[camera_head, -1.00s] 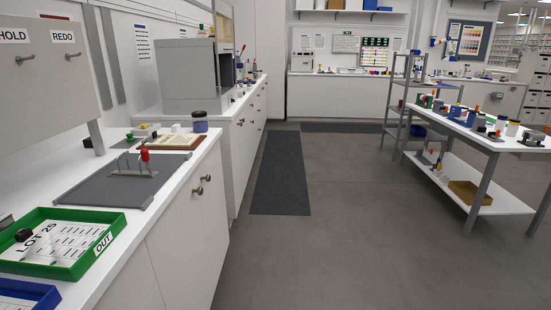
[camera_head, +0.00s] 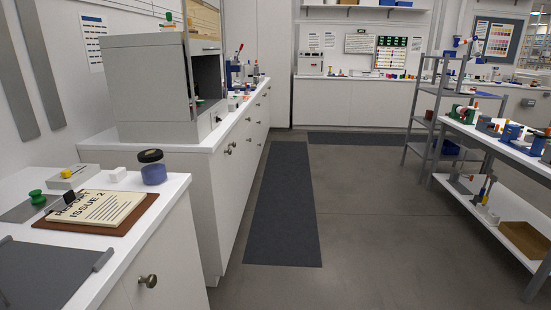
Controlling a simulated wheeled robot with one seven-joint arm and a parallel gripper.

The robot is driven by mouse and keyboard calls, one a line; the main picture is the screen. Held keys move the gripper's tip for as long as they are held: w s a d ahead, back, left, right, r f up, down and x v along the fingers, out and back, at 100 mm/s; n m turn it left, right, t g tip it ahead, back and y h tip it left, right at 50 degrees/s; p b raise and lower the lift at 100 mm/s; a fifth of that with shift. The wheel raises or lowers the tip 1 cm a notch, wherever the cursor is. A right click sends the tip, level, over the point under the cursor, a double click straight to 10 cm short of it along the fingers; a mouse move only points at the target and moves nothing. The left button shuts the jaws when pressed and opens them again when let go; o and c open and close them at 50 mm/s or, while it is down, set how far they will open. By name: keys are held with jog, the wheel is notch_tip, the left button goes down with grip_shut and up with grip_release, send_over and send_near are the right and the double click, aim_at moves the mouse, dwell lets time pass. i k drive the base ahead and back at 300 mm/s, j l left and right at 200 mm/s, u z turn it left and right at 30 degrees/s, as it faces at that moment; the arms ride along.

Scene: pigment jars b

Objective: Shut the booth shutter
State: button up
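The booth (camera_head: 145,90) is a grey box on the white counter at the left. Its front faces right and is seen at a steep angle. The front has a dark opening (camera_head: 208,75), so the booth stands at least partly open. A pale frame piece (camera_head: 205,45) sits above the opening, with a tan slatted panel (camera_head: 204,18) higher up. I cannot tell which part is the shutter. A small green thing (camera_head: 200,101) shows at the opening's lower edge. My gripper is not in view.
A near counter holds a jar (camera_head: 152,168), a report on a brown board (camera_head: 125,210) and a green-knobbed stamp (camera_head: 37,197). A dark floor mat (camera_head: 283,210) runs along the counters. The aisle is clear. A shelf rack (camera_head: 427,115) and white table (camera_head: 510,150) stand right.

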aim_at(198, 47)
jog(key=i+l+u, duration=0.1)
jog(key=i+u, duration=0.15)
jog(key=i, duration=0.35)
jog(key=i+l+u, duration=0.25)
jog(key=i, duration=0.3)
jog(key=i+l+u, duration=0.25)
jog(key=i, duration=0.35)
jog(key=i+l+u, duration=0.25)
jog(key=i+l, duration=0.2)
jog(key=i, duration=0.05)
